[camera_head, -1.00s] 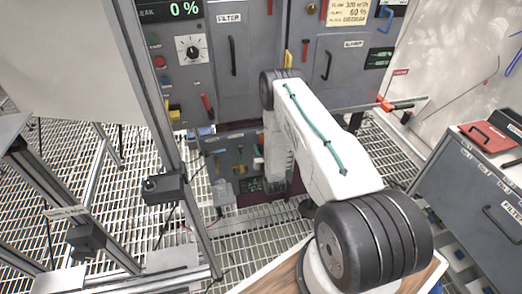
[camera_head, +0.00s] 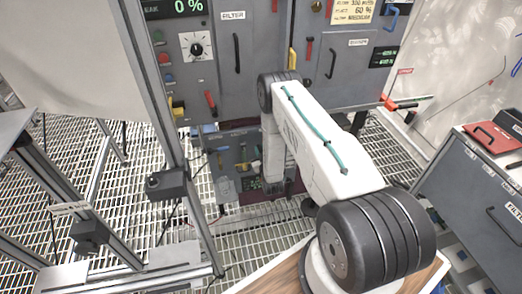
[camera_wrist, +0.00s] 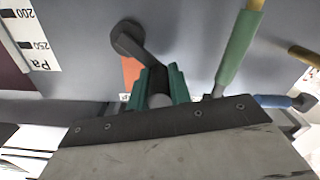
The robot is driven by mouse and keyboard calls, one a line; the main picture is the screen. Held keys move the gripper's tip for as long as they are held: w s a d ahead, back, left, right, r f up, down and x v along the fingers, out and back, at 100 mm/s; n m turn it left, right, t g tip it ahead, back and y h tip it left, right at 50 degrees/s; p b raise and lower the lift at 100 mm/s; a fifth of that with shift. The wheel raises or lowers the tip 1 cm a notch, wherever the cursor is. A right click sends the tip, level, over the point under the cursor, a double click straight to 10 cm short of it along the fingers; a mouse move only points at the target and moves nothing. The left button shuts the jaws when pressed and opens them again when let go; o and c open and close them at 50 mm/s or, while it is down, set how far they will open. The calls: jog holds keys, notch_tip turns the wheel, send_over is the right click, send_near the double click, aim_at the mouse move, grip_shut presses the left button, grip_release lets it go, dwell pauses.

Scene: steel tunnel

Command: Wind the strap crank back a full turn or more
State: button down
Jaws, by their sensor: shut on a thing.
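The crank shows in the wrist view as a dark grey round hub (camera_wrist: 127,38) with a short arm slanting down and right from it. My gripper (camera_wrist: 160,88) has green fingers closed around the handle end of that arm. The handle itself is mostly hidden between the fingers. An orange strip (camera_wrist: 131,72) lies on the grey panel just left of the crank arm; I cannot tell if it is the strap. In the head view my own arm hides the gripper and the crank.
In the wrist view, a green-sleeved lever (camera_wrist: 238,52) and a blue-tipped lever (camera_wrist: 285,101) stand close right of my fingers. The head view shows a grey control panel (camera_head: 265,70) ahead, a grey cabinet (camera_head: 462,175) at right and a metal frame (camera_head: 165,140) at left.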

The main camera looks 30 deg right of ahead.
jog(key=c, duration=1.3)
grip_release()
jog(key=v, duration=0.7)
jog(key=shift+s+a, duration=0.15)
jog(key=shift+s, duration=0.25)
